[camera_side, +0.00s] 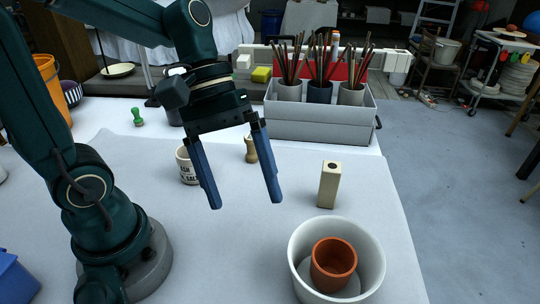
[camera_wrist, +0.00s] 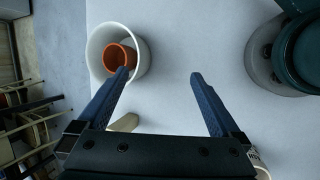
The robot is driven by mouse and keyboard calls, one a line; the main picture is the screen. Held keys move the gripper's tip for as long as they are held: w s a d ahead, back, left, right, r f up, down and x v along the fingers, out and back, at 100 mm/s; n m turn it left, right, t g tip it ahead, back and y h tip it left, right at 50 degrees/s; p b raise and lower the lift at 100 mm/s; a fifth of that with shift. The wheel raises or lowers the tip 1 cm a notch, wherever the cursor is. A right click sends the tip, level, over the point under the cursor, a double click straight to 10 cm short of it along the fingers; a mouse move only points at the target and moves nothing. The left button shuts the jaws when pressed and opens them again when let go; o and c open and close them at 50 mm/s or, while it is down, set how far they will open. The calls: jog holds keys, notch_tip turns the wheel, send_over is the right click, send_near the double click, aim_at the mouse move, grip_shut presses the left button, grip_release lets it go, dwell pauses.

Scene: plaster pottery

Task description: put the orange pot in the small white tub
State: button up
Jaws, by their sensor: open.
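The orange pot (camera_side: 333,266) stands upright inside the small white tub (camera_side: 298,239), which sits at the front right of the table. In the wrist view the orange pot (camera_wrist: 118,56) also lies within the rim of the white tub (camera_wrist: 98,38). My gripper (camera_side: 245,205) is open and empty, above the table to the left of and behind the tub. In the wrist view my gripper (camera_wrist: 160,74) has its fingers wide apart with bare table between them. The left fingertip overlaps the pot's edge in that view, but the side view shows them apart.
A cream block with a dark hole (camera_side: 328,184) stands behind the tub. A lettered mug (camera_side: 187,166) and a wooden stamp (camera_side: 251,149) stand behind my gripper. A grey crate (camera_side: 320,122) holding pots of brushes is at the back. The table's front middle is clear.

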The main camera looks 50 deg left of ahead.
jog(key=s+a+r+m+t+y, duration=0.1)
jog(key=a+m+t+y, duration=0.4)
jog(key=a+m, duration=0.1)
jog(key=shift+s+a+r+m+t, duration=0.25)
jog(key=shift+s+m+t, duration=0.05)
jog(key=shift+m, duration=0.5)
